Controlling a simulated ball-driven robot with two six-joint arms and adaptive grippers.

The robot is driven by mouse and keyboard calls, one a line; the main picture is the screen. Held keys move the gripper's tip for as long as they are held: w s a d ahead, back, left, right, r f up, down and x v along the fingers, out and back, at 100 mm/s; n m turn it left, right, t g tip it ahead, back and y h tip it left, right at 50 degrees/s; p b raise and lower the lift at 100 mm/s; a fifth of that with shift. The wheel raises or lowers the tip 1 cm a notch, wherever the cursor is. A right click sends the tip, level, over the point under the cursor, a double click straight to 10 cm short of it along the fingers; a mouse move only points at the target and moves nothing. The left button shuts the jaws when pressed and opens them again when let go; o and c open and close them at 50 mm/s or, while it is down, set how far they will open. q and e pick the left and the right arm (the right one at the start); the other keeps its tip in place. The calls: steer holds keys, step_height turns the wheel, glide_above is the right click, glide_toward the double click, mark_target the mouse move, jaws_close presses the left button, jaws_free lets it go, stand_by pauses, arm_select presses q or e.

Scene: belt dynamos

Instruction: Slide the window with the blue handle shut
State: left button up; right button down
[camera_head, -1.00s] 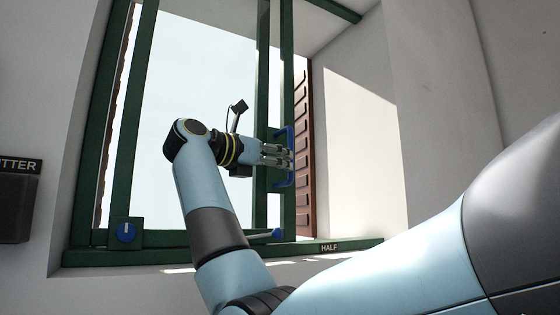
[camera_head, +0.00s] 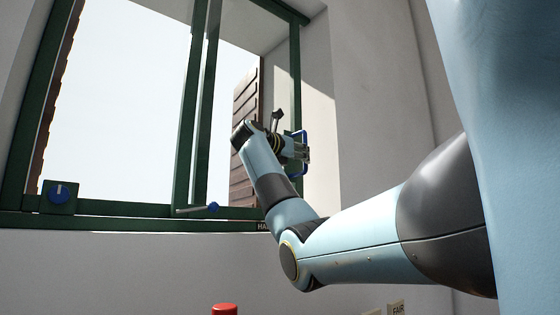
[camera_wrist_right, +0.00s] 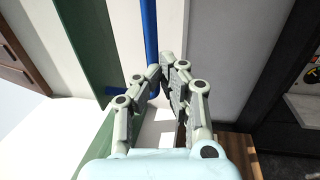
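The green-framed window (camera_head: 120,209) fills the left and middle of the head view. The blue handle (camera_head: 304,170) sits on the upright green sash edge (camera_head: 295,70) at the window's right side. It also shows as a blue bar in the wrist view (camera_wrist_right: 149,35), beside the green sash edge (camera_wrist_right: 97,45). My right gripper (camera_head: 304,153) is at the handle's middle, its fingers across the bar. In the wrist view the fingertips (camera_wrist_right: 160,66) come close together around the bar, partly hiding it. My left gripper is out of view.
A blue knob (camera_head: 60,193) is on the frame's lower left. A blue-tipped lever (camera_head: 212,207) lies at the bottom rail. A brown shutter (camera_head: 244,135) shows behind the window.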

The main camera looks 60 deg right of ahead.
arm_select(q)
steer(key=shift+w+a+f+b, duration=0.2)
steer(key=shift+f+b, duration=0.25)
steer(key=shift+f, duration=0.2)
arm_select(e)
steer(key=d, duration=0.2)
steer(key=s+d, duration=0.1)
steer(key=d, duration=0.2)
steer(key=shift+s+d+r, duration=0.1)
steer(key=shift+s+d, duration=0.25)
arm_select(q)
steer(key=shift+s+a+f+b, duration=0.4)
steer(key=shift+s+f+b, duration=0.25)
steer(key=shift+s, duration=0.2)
arm_select(e)
steer(key=w+a, duration=0.1)
steer(key=a, duration=1.3)
steer(key=shift+w, duration=0.35)
